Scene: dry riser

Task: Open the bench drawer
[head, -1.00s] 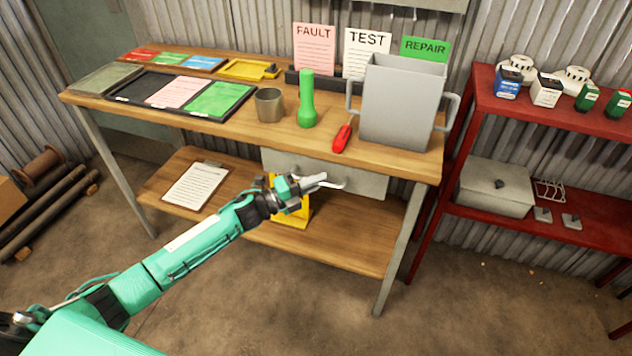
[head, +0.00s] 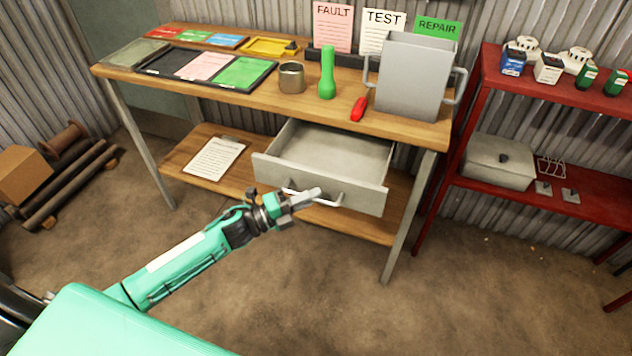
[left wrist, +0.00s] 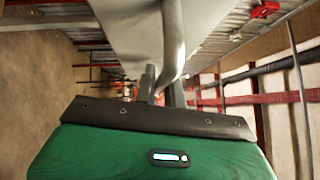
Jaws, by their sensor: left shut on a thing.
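The grey bench drawer (head: 330,163) hangs under the top of the wooden bench (head: 270,98) and is pulled well out. Its inside shows and looks empty. A bar handle (head: 328,200) runs across its front. My left gripper (head: 312,196) is at the handle and shut on it. In the left wrist view the metal handle (left wrist: 173,40) passes between the fingers of my left gripper (left wrist: 162,88), with the pale drawer front (left wrist: 130,35) beyond. My right gripper is not in view.
On the bench top stand a grey bin (head: 412,80), a green torch (head: 327,75), a metal cup (head: 291,78) and a red tool (head: 358,109). A clipboard (head: 214,158) lies on the lower shelf. A red rack (head: 480,120) stands right. The floor in front is clear.

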